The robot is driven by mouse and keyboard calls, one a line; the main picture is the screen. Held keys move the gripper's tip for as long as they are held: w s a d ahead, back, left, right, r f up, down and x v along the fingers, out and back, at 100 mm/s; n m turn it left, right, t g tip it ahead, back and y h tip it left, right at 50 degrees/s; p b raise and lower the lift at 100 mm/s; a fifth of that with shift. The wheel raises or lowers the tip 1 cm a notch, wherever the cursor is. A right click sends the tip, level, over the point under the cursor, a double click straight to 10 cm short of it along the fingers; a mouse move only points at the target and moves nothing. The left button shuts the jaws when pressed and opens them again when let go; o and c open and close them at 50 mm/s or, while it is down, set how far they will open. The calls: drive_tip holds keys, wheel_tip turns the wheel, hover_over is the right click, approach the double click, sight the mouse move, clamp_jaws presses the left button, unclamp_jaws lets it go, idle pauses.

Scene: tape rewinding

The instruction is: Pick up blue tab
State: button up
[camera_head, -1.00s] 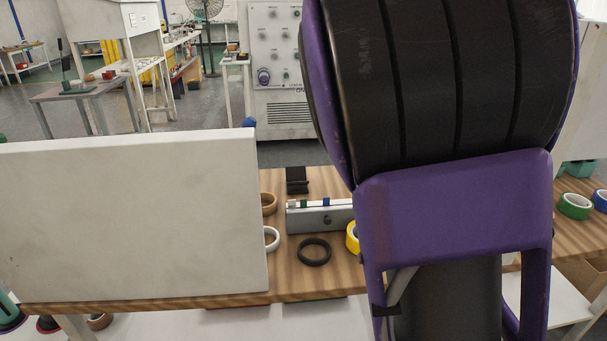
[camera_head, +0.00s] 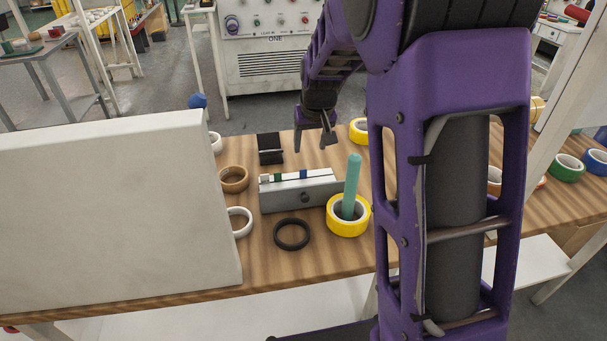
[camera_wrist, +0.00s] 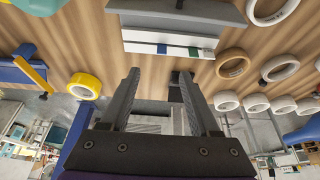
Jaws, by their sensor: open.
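The blue tab (camera_head: 303,175) is small and sits on the white top edge of a grey metal block (camera_head: 287,200), beside a green tab (camera_head: 279,178). My gripper (camera_head: 313,146) is open and empty, above the table and beyond the block in the head view. In the wrist view, the blue tab (camera_wrist: 162,48) and green tab (camera_wrist: 194,53) lie past the fingertips of my gripper (camera_wrist: 158,76). The fingers do not touch the tabs.
A yellow tape roll (camera_head: 347,225) with a teal rod (camera_head: 351,188) upright in it stands right of the block. A black ring (camera_head: 291,235) lies in front. A black stand (camera_head: 270,149) is behind. A white panel (camera_head: 110,205) fills the left.

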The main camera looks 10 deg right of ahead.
hover_over(304, 172)
drive_tip(key=s, duration=0.3)
wheel_tip(304, 172, down, 8)
drive_tip(key=shift+w+d+f+b, duration=0.15)
drive_tip(key=shift+f+b, duration=0.1)
drive_tip(key=shift+b, duration=0.15)
drive_tip(key=shift+a+x, duration=0.2)
drive_tip(key=shift+x, duration=2.45)
drive_tip(key=shift+w, duration=0.2)
clamp_jaws()
